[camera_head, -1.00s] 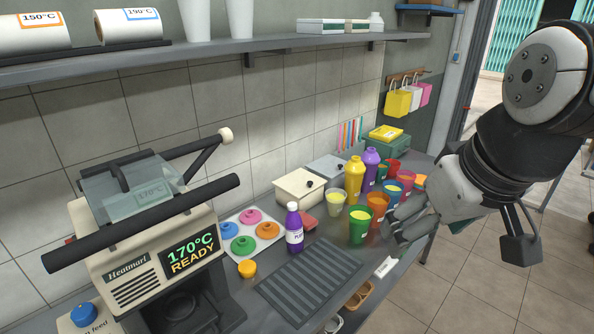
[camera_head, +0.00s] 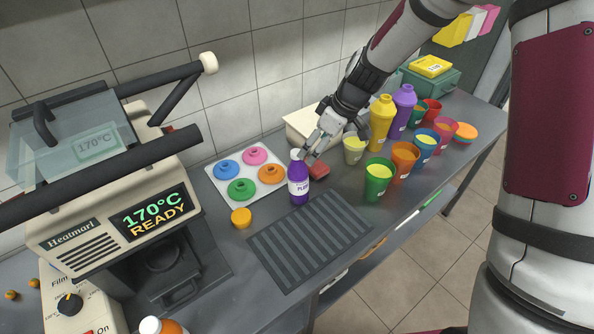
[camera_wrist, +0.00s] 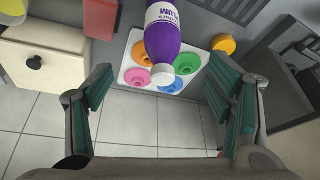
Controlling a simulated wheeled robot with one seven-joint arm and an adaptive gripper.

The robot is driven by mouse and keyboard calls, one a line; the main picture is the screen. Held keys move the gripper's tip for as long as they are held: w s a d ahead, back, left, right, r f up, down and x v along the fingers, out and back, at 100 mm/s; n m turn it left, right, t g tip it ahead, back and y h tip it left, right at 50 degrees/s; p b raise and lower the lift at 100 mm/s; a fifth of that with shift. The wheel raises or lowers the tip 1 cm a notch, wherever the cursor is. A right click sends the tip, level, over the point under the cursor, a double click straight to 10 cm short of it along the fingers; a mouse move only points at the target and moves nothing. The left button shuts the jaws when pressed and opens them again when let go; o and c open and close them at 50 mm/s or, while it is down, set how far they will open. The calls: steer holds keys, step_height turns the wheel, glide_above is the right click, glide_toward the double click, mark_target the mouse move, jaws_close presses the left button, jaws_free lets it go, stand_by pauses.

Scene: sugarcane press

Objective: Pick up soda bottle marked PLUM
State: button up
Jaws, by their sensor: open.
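The purple soda bottle (camera_head: 298,180) stands upright on the counter, with a white cap and a white label reading PLUM. My gripper (camera_head: 313,150) is right behind and to the right of its upper part in the head view. In the wrist view the bottle (camera_wrist: 165,38) reaches in from the top, cap toward the picture middle, label partly cut off. There my gripper (camera_wrist: 160,112) is open, its two dark green padded fingers spread wide on either side with nothing between the tips. The bottle lies ahead of the fingers, and I see no contact.
Filled cups (camera_head: 379,181) and tall shakers (camera_head: 381,124) crowd the right. A dark drain grille (camera_head: 310,240) lies in front; the sealing machine (camera_head: 110,220) is left.

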mark_target(304, 165)
steer(key=x, duration=0.8)
steer(key=shift+p, duration=0.3)
steer(key=shift+p+x, duration=0.55)
steer(key=shift+x, duration=2.5)
steer(key=shift+s, duration=0.15)
steer(key=c, duration=1.6)
steer(key=shift+c, duration=0.2)
steer(key=shift+r, duration=0.15)
